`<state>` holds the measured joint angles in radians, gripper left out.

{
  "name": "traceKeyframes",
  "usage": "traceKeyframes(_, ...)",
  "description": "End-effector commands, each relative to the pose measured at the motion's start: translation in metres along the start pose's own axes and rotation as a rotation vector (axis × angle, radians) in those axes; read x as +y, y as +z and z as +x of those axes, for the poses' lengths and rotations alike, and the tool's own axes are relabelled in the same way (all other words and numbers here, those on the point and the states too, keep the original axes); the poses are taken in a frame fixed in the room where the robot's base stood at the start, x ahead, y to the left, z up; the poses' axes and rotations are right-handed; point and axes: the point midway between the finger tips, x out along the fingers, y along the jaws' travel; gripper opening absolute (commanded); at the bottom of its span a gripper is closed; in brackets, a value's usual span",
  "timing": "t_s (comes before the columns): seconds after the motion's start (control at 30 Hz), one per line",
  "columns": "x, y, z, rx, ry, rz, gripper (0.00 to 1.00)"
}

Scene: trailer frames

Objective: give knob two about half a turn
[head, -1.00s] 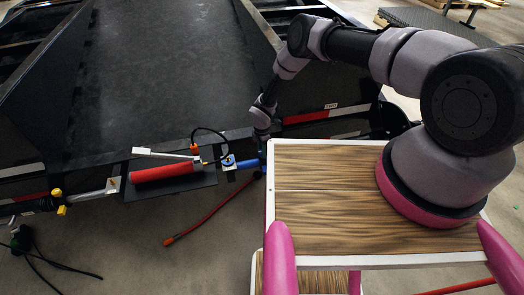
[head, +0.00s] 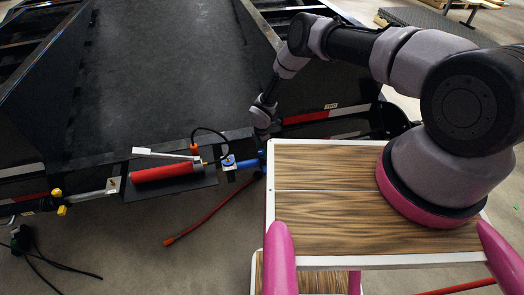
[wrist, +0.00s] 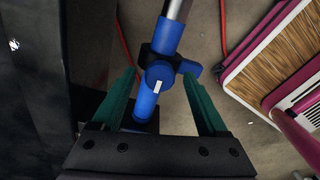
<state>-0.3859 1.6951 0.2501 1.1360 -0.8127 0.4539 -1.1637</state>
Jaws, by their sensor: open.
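A blue knob-like fitting (wrist: 157,82) with a white mark on its face sits in the middle of the wrist view, with a blue collar and a metal rod above it. It also shows in the head view (head: 229,161) at the trailer's front edge. I cannot read a number on it. My gripper (wrist: 159,74) has its two green fingers spread, one on each side of the blue fitting, with visible gaps. Whether the fingertips reach its depth is unclear. In the head view the fingers are too small to make out.
A red cylinder (head: 162,172) lies on a black plate left of the blue fitting. A yellow-ended fitting (head: 61,203) is farther left. My wood-topped base stands close on the right.

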Motion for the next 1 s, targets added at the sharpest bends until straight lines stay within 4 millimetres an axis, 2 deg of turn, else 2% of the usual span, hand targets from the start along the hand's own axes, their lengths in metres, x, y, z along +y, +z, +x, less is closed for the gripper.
traceKeyframes(0.5,0.001,0.001,-0.09,-0.001,0.002,-0.001,0.77)
traceKeyframes(0.7,0.0,0.0,-0.104,0.0,0.0,-0.001,0.77)
traceKeyframes(1.0,0.0,0.0,-0.105,0.0,0.001,0.0,0.77)
